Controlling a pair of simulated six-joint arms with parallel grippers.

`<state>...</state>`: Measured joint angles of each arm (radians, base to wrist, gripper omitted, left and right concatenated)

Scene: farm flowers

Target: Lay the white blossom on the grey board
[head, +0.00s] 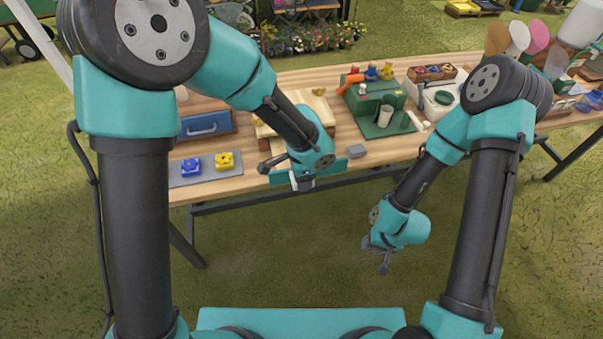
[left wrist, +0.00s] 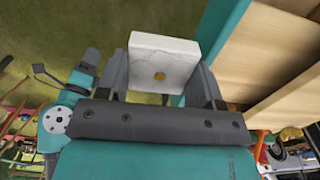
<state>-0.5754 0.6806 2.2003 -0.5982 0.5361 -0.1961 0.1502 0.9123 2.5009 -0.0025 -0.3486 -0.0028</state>
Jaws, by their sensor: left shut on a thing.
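In the head view my left gripper (head: 301,182) hangs at the table's front edge, right of the grey board. Only a small pale bit of the blossom shows there. The grey board (head: 207,177) lies flat at the table's front left, with a blue blossom (head: 191,167) and a yellow blossom (head: 224,161) on it. My right gripper (head: 378,256) is open and empty in front of the table, over the grass.
A blue-fronted drawer box (head: 206,125) stands behind the board. A green stand with a cup (head: 384,116) is further right. Bare board shows between and in front of the two blossoms.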

